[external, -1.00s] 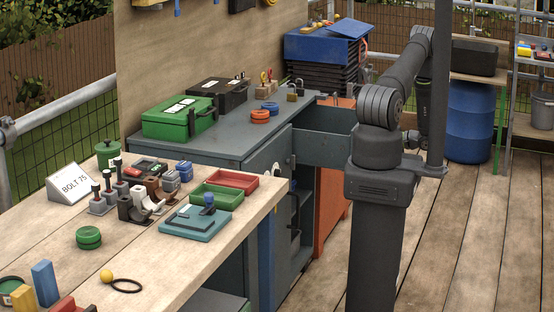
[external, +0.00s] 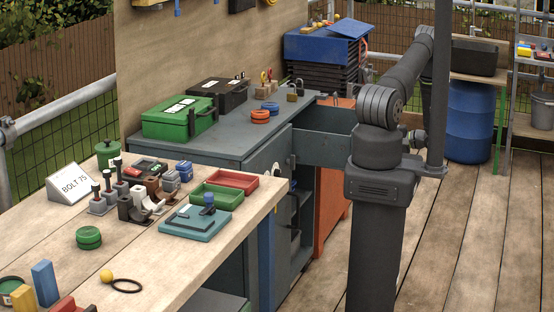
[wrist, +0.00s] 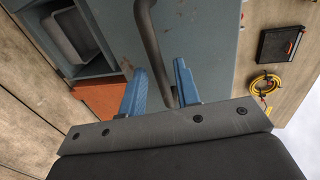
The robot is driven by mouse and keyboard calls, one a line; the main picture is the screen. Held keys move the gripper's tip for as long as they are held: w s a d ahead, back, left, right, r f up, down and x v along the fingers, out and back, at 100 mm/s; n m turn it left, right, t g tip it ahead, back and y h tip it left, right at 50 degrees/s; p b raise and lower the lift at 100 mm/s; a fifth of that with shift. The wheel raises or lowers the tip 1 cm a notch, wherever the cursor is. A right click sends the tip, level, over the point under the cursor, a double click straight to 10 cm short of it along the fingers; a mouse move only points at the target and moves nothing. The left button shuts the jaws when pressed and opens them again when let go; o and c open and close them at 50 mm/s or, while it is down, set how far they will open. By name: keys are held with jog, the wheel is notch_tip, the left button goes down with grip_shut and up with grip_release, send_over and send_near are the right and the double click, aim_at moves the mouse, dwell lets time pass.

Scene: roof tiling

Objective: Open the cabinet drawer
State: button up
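The blue-grey cabinet (external: 262,160) stands beyond the wooden bench. Its top drawer (external: 322,149) is pulled out toward my arm, with its inside visible from above; the far end is hidden behind my arm. In the wrist view, a blue-grey front panel (wrist: 205,35) carries a dark bar handle (wrist: 150,45). My gripper (wrist: 160,67) has its two blue fingers apart, one on each side of the handle. Gaps show between the fingers and the bar, and I cannot tell whether either touches it.
A green case (external: 178,120) and a black case (external: 218,94) lie on the cabinet top. An orange cabinet (external: 331,205) stands beside it. The bench (external: 150,255) holds trays and small parts. A blue barrel (external: 470,122) stands behind my arm. Plank floor at right is clear.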

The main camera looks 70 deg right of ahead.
jog(key=v, duration=1.5)
jog(key=x, duration=1.7)
jog(key=shift+w, duration=0.15)
jog(key=v, duration=1.7)
jog(key=shift+s, duration=0.2)
jog(key=shift+w, duration=0.1)
jog(key=shift+x, duration=8.75)
jog(key=shift+o, duration=0.2)
